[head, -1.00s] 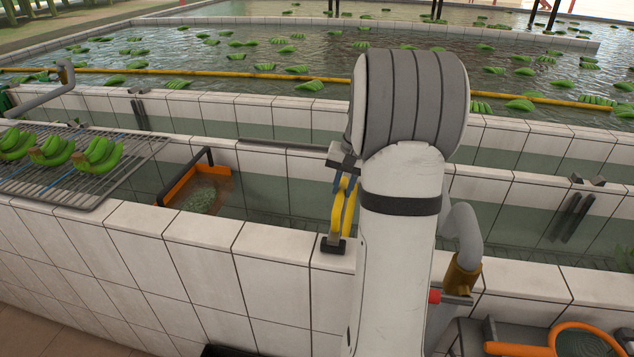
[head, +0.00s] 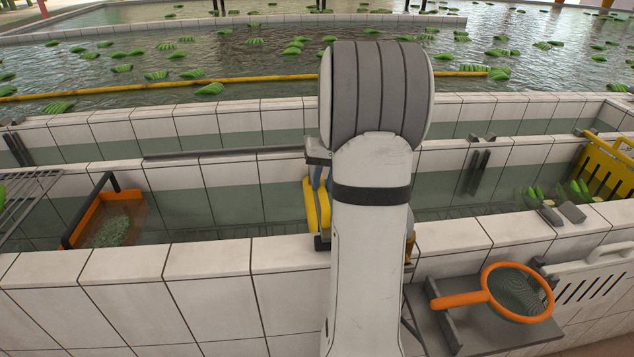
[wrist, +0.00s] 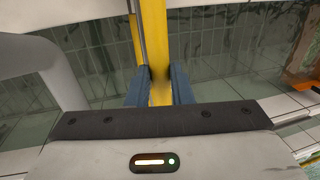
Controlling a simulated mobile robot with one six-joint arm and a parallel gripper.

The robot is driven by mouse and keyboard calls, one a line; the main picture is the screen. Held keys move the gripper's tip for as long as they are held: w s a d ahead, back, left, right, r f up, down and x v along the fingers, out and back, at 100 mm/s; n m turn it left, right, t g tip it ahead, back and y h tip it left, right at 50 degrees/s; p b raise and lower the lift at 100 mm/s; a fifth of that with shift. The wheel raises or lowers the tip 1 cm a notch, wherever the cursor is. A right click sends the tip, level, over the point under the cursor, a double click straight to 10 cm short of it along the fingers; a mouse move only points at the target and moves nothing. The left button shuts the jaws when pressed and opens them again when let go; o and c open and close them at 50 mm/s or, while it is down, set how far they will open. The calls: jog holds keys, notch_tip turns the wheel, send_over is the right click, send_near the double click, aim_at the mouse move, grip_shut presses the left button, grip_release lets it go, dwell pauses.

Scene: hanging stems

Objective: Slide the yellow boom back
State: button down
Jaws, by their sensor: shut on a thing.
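The yellow boom (head: 311,207) spans the narrow water channel beside the front wall, with a dark foot (head: 321,243) at the wall's top. Much of it is hidden behind my white arm. In the wrist view the yellow boom (wrist: 153,38) runs up the picture between my two blue fingers. My gripper (wrist: 159,88) is shut on it. In the head view only a bit of the blue fingers shows, above the yellow part and left of my arm.
An orange-framed tray (head: 92,211) with greenish matter stands in the channel at left. A wire rack (head: 20,205) is at far left. A yellow crate (head: 608,165) and an orange hoop net (head: 515,292) are at right. A long yellow floating bar (head: 270,77) crosses the far pool.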

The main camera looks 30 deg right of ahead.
jog(key=shift+d, duration=0.2)
jog(key=c, duration=1.5)
grip_release()
jog(key=shift+d, duration=0.15)
jog(key=shift+o, duration=1)
jog(key=shift+r, duration=0.1)
notch_tip(320, 180, up, 8)
jog(key=d, duration=0.1)
jog(key=shift+s+f, duration=0.2)
jog(key=shift+s, duration=0.1)
